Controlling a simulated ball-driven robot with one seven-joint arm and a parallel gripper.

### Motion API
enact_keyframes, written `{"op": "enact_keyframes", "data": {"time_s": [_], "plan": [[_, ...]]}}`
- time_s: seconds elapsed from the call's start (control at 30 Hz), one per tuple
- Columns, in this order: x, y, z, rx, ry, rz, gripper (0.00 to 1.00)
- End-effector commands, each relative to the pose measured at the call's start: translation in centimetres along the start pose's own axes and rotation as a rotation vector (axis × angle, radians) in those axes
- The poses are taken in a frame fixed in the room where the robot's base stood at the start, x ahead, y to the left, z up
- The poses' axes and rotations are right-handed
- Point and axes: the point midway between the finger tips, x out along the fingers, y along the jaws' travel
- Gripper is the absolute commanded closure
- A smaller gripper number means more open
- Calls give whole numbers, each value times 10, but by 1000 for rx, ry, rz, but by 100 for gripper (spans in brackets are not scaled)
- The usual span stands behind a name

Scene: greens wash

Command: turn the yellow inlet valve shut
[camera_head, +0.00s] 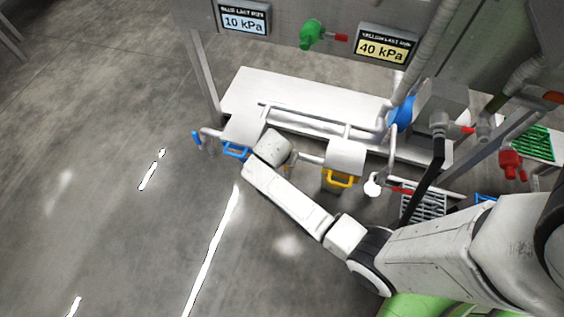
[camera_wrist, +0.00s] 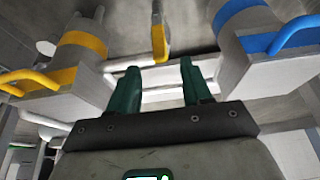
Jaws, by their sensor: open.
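The yellow inlet valve's lever (camera_wrist: 160,38) appears at the top middle of the wrist view as a narrow upright yellow piece. A small yellow part, probably the same valve, shows beside my wrist in the head view (camera_head: 292,159). My gripper (camera_wrist: 160,78) has its two dark green fingers spread apart, with nothing between them. The lever shows above the gap between the fingertips and looks apart from them. In the head view my wrist hides the fingers and most of the valve.
A yellow-banded housing with a yellow handle (camera_head: 340,179) stands right of my wrist; a housing with a blue handle (camera_head: 236,151) stands left. White pipes (camera_head: 310,119) run behind. Displays read 10 kPa (camera_head: 244,20) and 40 kPa (camera_head: 384,48). Floor at left is open.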

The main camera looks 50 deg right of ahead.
Motion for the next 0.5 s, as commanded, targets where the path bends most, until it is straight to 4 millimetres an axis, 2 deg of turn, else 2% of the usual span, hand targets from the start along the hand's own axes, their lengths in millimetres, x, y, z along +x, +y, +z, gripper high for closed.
{"op": "enact_keyframes", "data": {"time_s": [0.03, 0.3, 0.5], "plan": [[12, 0, 2, 0, -1, 1, 51], [62, 0, 2, -1, -2, 2, 51], [88, 0, 2, -1, -1, 0, 51]]}}
